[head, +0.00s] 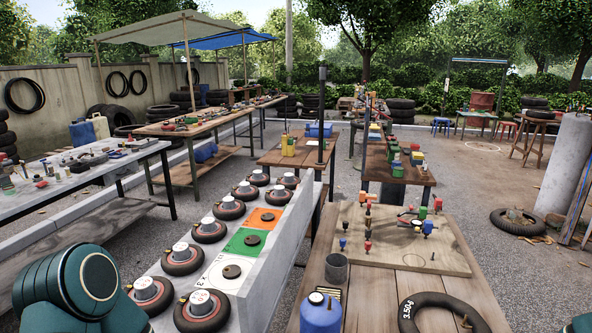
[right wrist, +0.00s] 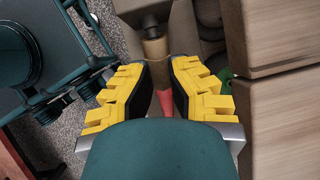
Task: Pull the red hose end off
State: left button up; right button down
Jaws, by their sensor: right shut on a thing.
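In the right wrist view my right gripper (right wrist: 158,72) is shut, with its yellow-backed black fingers on either side of a tan, brass-like piece. The red hose end (right wrist: 166,102) shows as a strip of red between the fingers, just in front of my wrist. The tan fitting (right wrist: 154,47) runs on past the fingertips to a dark brown part. The fingers hide most of the joint, so I cannot tell whether hose end and fitting are still joined. In the head view neither gripper shows; only a teal link of my left arm is at the lower left.
In the wrist view brown wooden blocks or boards (right wrist: 275,100) stand close on the right. In the head view a wooden table (head: 440,285) at front right bears a pegged board (head: 385,255), a blue container (head: 320,314) and a black ring (head: 440,303). Wheels line a grey bench.

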jog(key=shift+s+f, duration=0.1)
jog(key=shift+s+d+p, duration=0.1)
jog(key=shift+s+d, duration=0.1)
jog(key=shift+d, duration=0.75)
jog(key=shift+s+d+p, duration=0.15)
jog(key=shift+s+d, duration=0.05)
jog(key=shift+d, duration=0.75)
jog(key=shift+s+d+p, duration=0.1)
jog(key=shift+s+d, duration=0.1)
jog(key=shift+d, duration=0.75)
jog(key=c, duration=1.7)
grip_release()
jog(key=o, duration=0.4)
jog(key=shift+c, duration=0.2)
